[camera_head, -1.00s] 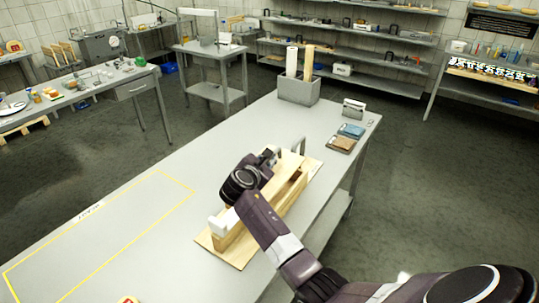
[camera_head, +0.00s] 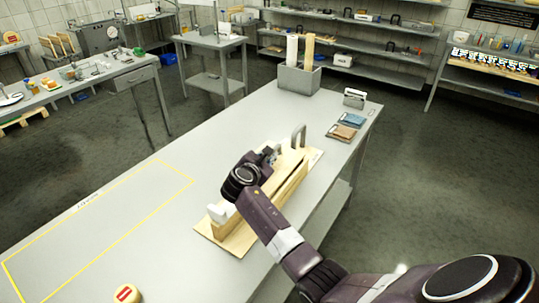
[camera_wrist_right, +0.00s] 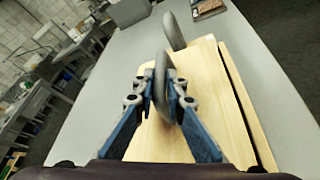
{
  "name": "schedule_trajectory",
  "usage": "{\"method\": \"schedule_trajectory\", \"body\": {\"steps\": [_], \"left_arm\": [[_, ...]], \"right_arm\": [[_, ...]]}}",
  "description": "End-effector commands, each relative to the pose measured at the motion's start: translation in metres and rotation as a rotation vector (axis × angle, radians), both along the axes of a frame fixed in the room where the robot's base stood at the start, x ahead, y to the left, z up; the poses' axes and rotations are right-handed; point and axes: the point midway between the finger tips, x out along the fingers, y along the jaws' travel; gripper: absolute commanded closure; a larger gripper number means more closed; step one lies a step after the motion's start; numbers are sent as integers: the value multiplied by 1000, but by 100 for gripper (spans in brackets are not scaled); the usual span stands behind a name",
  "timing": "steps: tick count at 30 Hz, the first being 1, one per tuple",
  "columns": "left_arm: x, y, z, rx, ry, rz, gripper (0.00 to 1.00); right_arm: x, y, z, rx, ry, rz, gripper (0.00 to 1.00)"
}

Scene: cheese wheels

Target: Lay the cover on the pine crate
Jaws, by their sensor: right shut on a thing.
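The pale wood cover (camera_wrist_right: 205,75) lies over the pine crate (camera_head: 288,194), roughly along its length. In the right wrist view a dark gap runs between the cover and a strip of wood at its right, so I cannot tell whether it sits flush. My right gripper (camera_wrist_right: 165,88) is shut on the grey loop handle of the cover; in the head view this gripper (camera_head: 268,157) and its arm hide part of the cover and crate. Another grey loop (camera_head: 299,136) stands at the far end. My left gripper is out of view.
The crate stands on a thin wooden board (camera_head: 238,246) on the grey table (camera_head: 110,220). A yellow outlined area is free at left, with a round cheese wheel (camera_head: 126,294) near it. A grey bin (camera_head: 298,80) holding rolls and several small items stand at the far end.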

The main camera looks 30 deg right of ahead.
Motion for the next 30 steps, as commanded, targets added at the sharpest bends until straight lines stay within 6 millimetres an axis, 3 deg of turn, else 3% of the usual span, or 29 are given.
{"method": "schedule_trajectory", "body": {"steps": [30], "left_arm": [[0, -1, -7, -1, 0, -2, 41]], "right_arm": [[0, 0, -13, -1, -2, -1, 100]]}}
